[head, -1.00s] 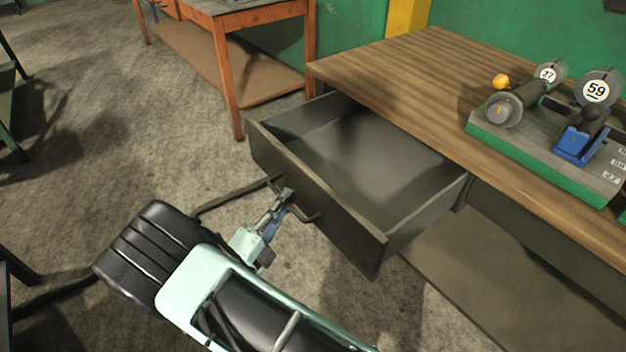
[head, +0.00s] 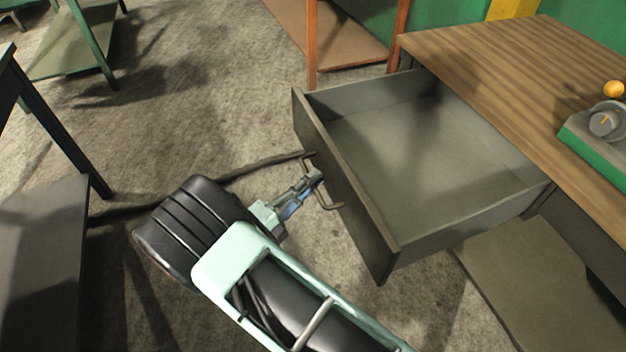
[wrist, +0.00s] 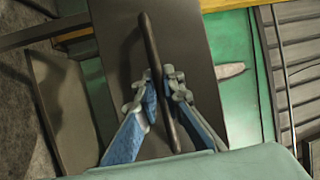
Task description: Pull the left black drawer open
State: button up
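The black drawer (head: 345,190) is pulled well out from under the wooden-topped table (head: 500,62), and its inside is empty. Its bar handle (head: 330,200) is on the front panel. My gripper (head: 314,179) is at the handle. In the wrist view, the blue and grey fingers of my gripper (wrist: 166,88) stand on either side of the handle bar (wrist: 156,70), close against it. The drawer front (wrist: 200,60) fills the middle behind them.
A green block (head: 590,145) with a grey knob and a yellow ball stands on the tabletop at right. An orange-legged table (head: 312,45) is behind. A dark table or bench (head: 45,230) stands at left. Floor (head: 190,100) is open between.

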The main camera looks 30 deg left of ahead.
jog(key=o, duration=0.4)
jog(key=v, duration=1.2)
